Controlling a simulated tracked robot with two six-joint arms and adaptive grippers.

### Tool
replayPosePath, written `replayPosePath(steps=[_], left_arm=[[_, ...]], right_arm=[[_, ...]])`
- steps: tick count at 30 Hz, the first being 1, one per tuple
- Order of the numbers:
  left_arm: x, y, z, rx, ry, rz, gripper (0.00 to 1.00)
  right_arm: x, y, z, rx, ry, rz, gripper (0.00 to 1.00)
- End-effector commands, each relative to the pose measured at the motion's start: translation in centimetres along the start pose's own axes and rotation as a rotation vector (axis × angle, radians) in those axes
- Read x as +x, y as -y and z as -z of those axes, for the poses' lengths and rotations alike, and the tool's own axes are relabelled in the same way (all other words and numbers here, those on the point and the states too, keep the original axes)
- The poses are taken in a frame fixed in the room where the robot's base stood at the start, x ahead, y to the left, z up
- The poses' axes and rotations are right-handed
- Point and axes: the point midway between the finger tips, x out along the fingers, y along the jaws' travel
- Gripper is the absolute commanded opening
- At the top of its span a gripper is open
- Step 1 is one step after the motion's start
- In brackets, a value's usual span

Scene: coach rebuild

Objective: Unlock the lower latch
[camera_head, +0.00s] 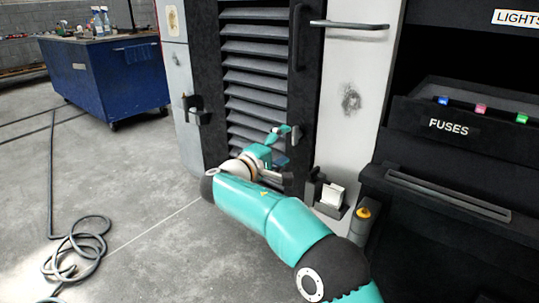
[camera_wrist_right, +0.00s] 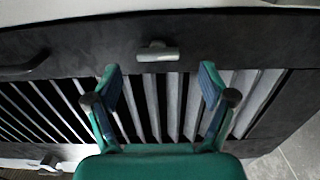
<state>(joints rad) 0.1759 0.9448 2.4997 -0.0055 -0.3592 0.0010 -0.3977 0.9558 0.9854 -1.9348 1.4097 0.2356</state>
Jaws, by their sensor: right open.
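The louvred door panel (camera_head: 255,65) has a dark frame and slanted grey slats. In the right wrist view a small grey latch (camera_wrist_right: 158,54) sits on the dark frame, its bar lying along the frame. My right gripper (camera_head: 284,146) is at the lower right part of the panel in the head view. In the wrist view the right gripper (camera_wrist_right: 159,76) is open, with one finger on each side of the latch's line and nothing held. The latch lies just beyond the fingertips; contact is not visible. My left gripper is out of view.
A vertical handle (camera_head: 298,38) is higher on the frame. Another latch (camera_head: 196,108) is at the panel's left. A horizontal grab bar (camera_head: 349,25), a fuse box (camera_head: 449,126) and a yellow-topped post (camera_head: 362,224) stand right. A blue cart (camera_head: 105,80) and coiled hose (camera_head: 75,255) are left.

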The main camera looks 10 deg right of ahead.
Motion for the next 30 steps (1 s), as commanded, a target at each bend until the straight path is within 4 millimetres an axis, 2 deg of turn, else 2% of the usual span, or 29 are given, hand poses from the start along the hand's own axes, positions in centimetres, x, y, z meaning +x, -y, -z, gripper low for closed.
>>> replayPosePath(steps=[3, 9, 14, 23, 26, 29, 30], left_arm=[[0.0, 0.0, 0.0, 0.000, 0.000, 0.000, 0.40], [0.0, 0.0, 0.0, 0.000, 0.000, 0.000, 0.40], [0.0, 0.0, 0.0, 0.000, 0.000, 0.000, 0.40], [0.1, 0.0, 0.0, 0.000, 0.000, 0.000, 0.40], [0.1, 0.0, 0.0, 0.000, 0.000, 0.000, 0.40], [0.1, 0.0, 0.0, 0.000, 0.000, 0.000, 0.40], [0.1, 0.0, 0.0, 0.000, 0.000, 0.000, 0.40]], right_arm=[[-2.6, 0.0, 0.1, -0.001, -0.002, 0.000, 0.82], [-5.4, 0.0, 0.0, 0.001, 0.000, 0.001, 0.82], [-6.1, 0.1, -0.1, 0.000, 0.001, 0.001, 0.82], [-6.1, 0.2, -0.1, -0.002, 0.001, 0.003, 0.82], [-5.8, 1.3, -0.1, -0.019, -0.006, 0.028, 0.82], [-5.3, 4.4, 0.1, -0.064, -0.032, 0.103, 0.82], [-5.1, 6.2, 0.1, -0.090, -0.045, 0.148, 0.82]])
